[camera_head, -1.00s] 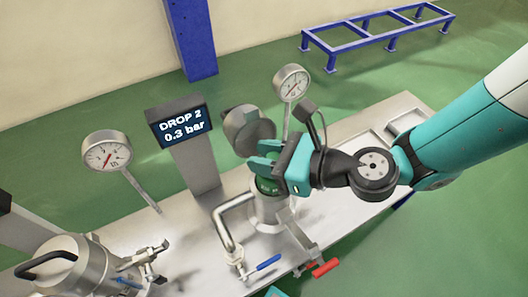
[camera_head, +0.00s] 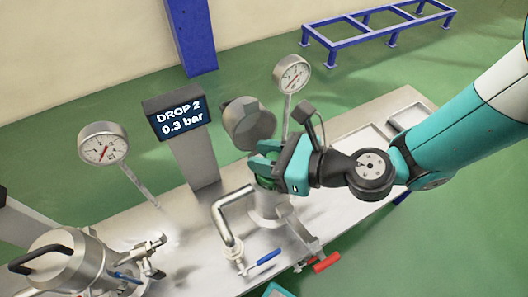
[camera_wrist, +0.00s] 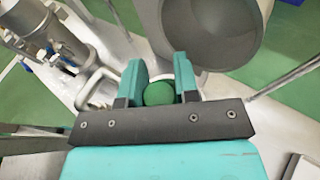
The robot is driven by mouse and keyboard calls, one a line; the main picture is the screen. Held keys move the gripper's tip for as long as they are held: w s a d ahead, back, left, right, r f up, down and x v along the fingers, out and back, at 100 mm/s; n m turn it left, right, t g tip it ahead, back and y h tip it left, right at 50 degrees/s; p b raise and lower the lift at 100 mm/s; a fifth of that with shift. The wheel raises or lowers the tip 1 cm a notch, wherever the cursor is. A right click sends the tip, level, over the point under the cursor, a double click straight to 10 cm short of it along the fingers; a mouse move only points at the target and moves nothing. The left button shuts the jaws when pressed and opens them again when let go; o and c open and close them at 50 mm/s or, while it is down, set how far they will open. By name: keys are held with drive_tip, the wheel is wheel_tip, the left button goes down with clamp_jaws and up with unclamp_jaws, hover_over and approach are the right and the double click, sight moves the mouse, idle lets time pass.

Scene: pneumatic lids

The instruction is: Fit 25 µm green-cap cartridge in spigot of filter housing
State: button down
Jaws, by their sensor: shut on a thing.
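My gripper (camera_head: 266,172) is over the open top of the filter housing (camera_head: 268,208), its teal jaws shut on the green-cap cartridge. In the wrist view the round green cap (camera_wrist: 158,93) sits between the two jaws, with the pale rim of the housing curving behind it. The cartridge's body is hidden inside the housing and below the jaws, so I cannot tell whether its end is seated in the spigot. The housing's grey domed lid (camera_head: 249,122) is swung open behind my gripper; it also fills the upper right of the wrist view (camera_wrist: 212,30).
A display (camera_head: 180,117) reads DROP 2, 0.3 bar. Pressure gauges (camera_head: 103,144) (camera_head: 291,73) stand on stalks. A closed housing (camera_head: 62,262) is at lower left. Blue (camera_head: 264,257) and red (camera_head: 326,262) valve handles are in front. Shallow trays (camera_head: 362,147) lie at right on the bench.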

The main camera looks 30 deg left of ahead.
drive_tip(key=shift+f, duration=0.1)
drive_tip(key=c, duration=0.8)
unclamp_jaws()
drive_tip(key=shift+d, duration=0.1)
drive_tip(key=p+v, duration=0.1)
drive_tip(key=v, duration=1.6)
drive_tip(key=shift+d+p, duration=0.15)
drive_tip(key=shift+p, duration=0.2)
